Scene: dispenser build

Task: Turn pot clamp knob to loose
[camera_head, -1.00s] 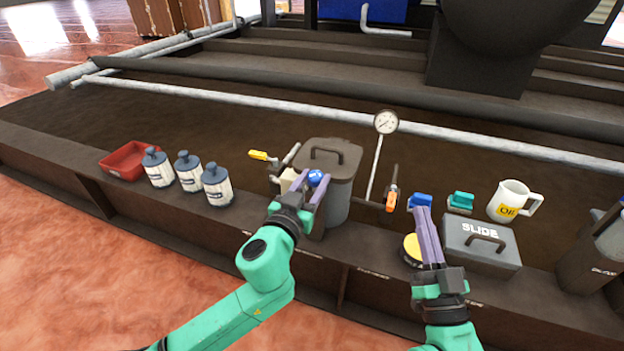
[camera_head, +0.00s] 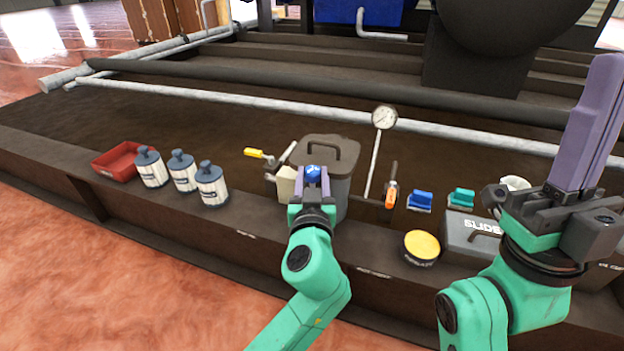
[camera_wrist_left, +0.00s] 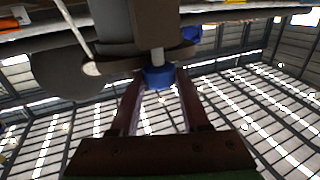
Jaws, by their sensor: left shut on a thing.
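The grey lidded pot (camera_head: 338,190) stands on the dark bench, with a cream block (camera_head: 286,184) at its left side. The blue clamp knob (camera_head: 313,171) shows at the pot's front, just above my left fingertips. My left gripper (camera_head: 312,180) is shut on the knob. In the left wrist view the blue knob (camera_wrist_left: 159,76) sits between the two fingertips, below a brown block and a pale stem. My right gripper (camera_head: 592,120) is raised at the right, close to the camera. Its fingers overlap from this side, so their gap is hidden.
Several white-and-blue bottles (camera_head: 183,171) and a red tray (camera_head: 119,161) stand at left. A dial gauge (camera_head: 384,118), an orange-handled tool (camera_head: 391,196), blue and teal blocks, a yellow-lidded tin (camera_head: 422,246) and a grey box (camera_head: 470,236) lie to the right.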

